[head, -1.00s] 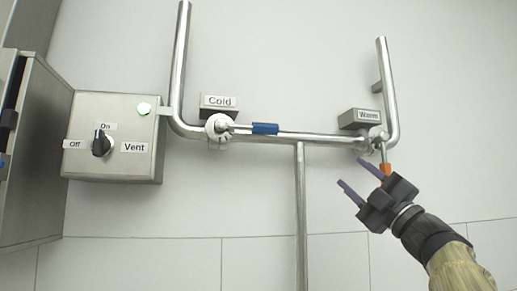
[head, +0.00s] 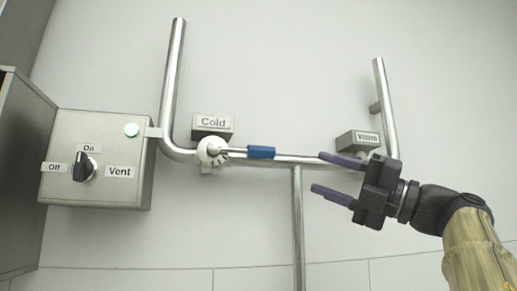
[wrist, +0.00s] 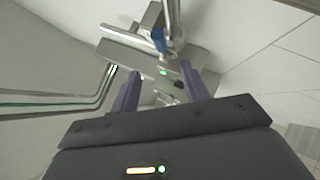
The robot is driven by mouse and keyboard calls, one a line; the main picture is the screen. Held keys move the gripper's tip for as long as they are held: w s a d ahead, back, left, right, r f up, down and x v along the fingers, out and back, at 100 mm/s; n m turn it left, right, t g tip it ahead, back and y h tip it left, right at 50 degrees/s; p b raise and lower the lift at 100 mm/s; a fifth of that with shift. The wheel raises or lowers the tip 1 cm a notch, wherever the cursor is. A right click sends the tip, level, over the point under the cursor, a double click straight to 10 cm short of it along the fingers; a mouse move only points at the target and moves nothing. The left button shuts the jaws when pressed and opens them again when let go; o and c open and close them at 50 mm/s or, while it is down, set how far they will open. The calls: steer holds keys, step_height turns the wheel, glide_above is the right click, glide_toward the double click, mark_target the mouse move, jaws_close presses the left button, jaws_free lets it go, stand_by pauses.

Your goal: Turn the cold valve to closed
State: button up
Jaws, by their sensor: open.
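The cold valve (head: 211,151) sits on the left part of the steel pipe, below the "Cold" label (head: 212,122). Its lever has a blue grip (head: 261,152) and lies sideways, pointing right along the horizontal pipe. My gripper (head: 320,172) is open and empty, to the right of the blue grip and apart from it. Its two purple fingers point left towards the lever. In the wrist view the blue grip (wrist: 158,40) shows beyond the open fingers (wrist: 160,92).
The Vent box (head: 98,190) with its black knob (head: 84,167) is on the wall at the left. The "Warm" label (head: 358,139) is at the right; my gripper hides the warm valve. A vertical pipe (head: 298,230) drops from the middle. The wall below is clear.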

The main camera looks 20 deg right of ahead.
mark_target(266, 155)
steer(key=p+x, duration=0.6)
steer(key=x, duration=0.8)
steer(key=shift+w+a+r, duration=0.15)
steer(key=shift+a, duration=0.05)
steer(key=shift+w+a+p, duration=0.2)
steer(key=shift+a+p, duration=0.05)
steer(key=shift+p, duration=0.05)
jaws_close()
